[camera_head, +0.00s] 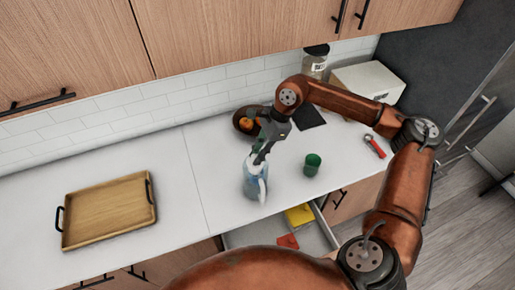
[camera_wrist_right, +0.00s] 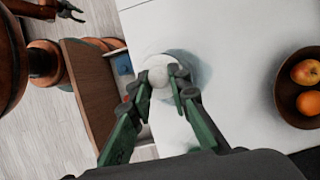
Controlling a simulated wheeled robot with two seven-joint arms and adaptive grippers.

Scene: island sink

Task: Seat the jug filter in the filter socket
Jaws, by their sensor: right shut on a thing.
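A clear bluish jug (camera_head: 255,187) stands on the white counter near its front edge. My right gripper (camera_head: 262,154) is over the top of the jug and is shut on the jug filter. In the right wrist view the filter's round white top (camera_wrist_right: 158,77) sits between the fingertips of my right gripper (camera_wrist_right: 160,88). The jug's bluish side (camera_wrist_right: 195,65) shows behind it. The filter socket is hidden, so I cannot tell how deep the filter sits. My left gripper (camera_wrist_right: 70,10) is at the top left of the wrist view, empty with its fingers apart.
A green cup (camera_head: 312,164) stands right of the jug. A fruit bowl (camera_head: 241,124) is behind it. A wooden tray (camera_head: 108,211) lies at left. A red-handled tool (camera_head: 375,146) lies at right. An open drawer (camera_head: 262,232) juts out below the jug.

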